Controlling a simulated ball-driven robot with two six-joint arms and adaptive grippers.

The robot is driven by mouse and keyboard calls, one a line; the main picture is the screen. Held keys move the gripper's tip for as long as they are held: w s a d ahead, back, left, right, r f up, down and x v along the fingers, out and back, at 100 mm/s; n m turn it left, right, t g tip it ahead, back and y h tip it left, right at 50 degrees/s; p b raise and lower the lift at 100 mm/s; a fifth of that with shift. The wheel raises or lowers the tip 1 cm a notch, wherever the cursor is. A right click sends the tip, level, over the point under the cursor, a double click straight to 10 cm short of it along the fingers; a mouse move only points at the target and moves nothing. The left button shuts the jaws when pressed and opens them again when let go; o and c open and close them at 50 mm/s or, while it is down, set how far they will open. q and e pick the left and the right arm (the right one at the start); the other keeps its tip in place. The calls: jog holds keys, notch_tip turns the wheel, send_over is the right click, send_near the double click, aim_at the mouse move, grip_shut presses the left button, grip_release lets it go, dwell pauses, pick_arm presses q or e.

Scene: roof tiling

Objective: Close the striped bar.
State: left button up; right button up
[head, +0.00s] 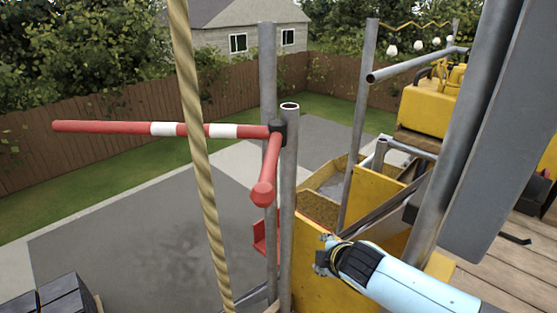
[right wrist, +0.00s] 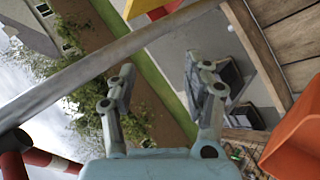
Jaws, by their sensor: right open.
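The striped bar (head: 95,127) is red with white bands and reaches level out to the left from a black joint (head: 278,131) on a grey post. A plain red arm (head: 265,178) with a rounded end points from that joint toward me. In the right wrist view part of the striped bar (right wrist: 45,158) shows at the lower left. My right gripper (head: 322,260) is below and right of the red arm, apart from it. In the right wrist view its fingers (right wrist: 160,80) are spread, with nothing between them. My left gripper is out of view.
Grey posts (head: 288,210) stand close left of my right gripper. A rope (head: 202,170) hangs in front of the striped bar. Yellow bins (head: 330,285) lie behind the gripper. Wooden planks (head: 500,275) are at the right. A grey pole (right wrist: 100,65) crosses the right wrist view.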

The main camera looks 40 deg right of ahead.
jog(key=w+a+r+n+g+p, duration=0.2)
jog(key=w+r+g+p, duration=0.15)
jog(key=r, duration=0.85)
jog(key=n+g+y+p, duration=0.3)
jog(key=n+y, duration=0.2)
jog(key=n, duration=0.9)
send_near(271, 163)
jog(key=shift+n+g, duration=0.25)
jog(key=shift+n, duration=0.25)
jog(key=f, duration=0.3)
jog(key=w+f, duration=0.1)
jog(key=f, duration=0.2)
jog(key=a+f+b, duration=0.1)
jog(key=f, duration=0.3)
jog(key=shift+w, duration=0.4)
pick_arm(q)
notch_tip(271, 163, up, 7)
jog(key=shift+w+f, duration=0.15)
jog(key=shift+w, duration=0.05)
pick_arm(e)
jog(key=shift+r, duration=0.1)
grip_shut()
